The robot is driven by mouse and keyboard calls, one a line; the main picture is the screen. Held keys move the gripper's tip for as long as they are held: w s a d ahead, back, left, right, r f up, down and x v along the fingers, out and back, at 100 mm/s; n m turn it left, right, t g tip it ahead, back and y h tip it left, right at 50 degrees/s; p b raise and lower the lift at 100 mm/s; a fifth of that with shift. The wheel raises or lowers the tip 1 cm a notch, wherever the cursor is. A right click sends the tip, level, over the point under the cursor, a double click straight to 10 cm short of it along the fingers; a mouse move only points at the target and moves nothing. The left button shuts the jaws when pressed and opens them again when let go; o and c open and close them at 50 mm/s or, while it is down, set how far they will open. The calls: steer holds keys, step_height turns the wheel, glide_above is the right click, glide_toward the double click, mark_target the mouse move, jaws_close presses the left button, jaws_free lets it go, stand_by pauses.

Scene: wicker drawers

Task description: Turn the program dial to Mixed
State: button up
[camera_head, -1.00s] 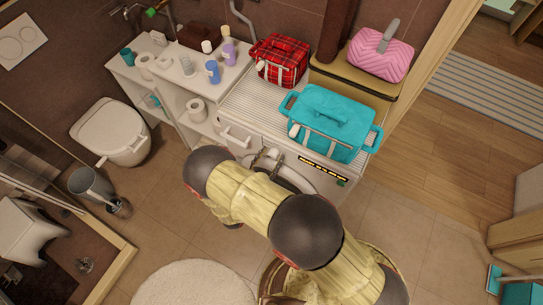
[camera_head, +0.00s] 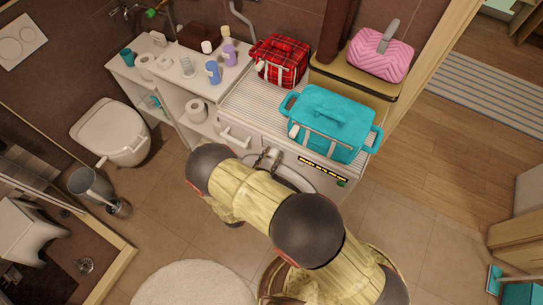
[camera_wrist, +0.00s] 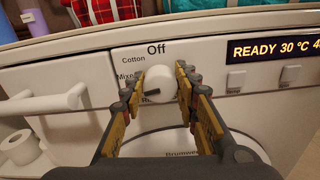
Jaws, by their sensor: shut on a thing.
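The white program dial (camera_wrist: 161,84) is on the washing machine's front panel (camera_wrist: 215,55) in the wrist view. "Off" is printed above it, with "Cotton", a partly hidden "Mixed" and a label starting with "R" down its left side. The dial's dark mark points left, slightly downward, between "Mixed" and the "R" label. My gripper (camera_wrist: 160,80) has one finger on each side of the dial and is shut on it. In the head view my gripper (camera_head: 267,159) is at the front of the machine, and the dial is hard to make out.
A lit display (camera_wrist: 275,48) reads "READY 30 °C", with buttons below it. A turquoise bag (camera_head: 325,120), a red plaid bag (camera_head: 280,62) and a pink bag (camera_head: 380,55) are on top of the machine or behind it. A toilet (camera_head: 112,130) stands to the left.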

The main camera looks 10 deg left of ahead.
steer(key=shift+c, duration=1.1)
steer(key=shift+f+m+b, duration=0.1)
steer(key=shift+m+b, duration=0.65)
steer(key=shift+m, duration=0.45)
steer(key=shift+d+m+b, duration=0.1)
steer(key=shift+m+b, duration=0.2)
steer(key=shift+m, duration=0.6)
steer(key=o, duration=1.2)
steer(key=shift+c, duration=0.2)
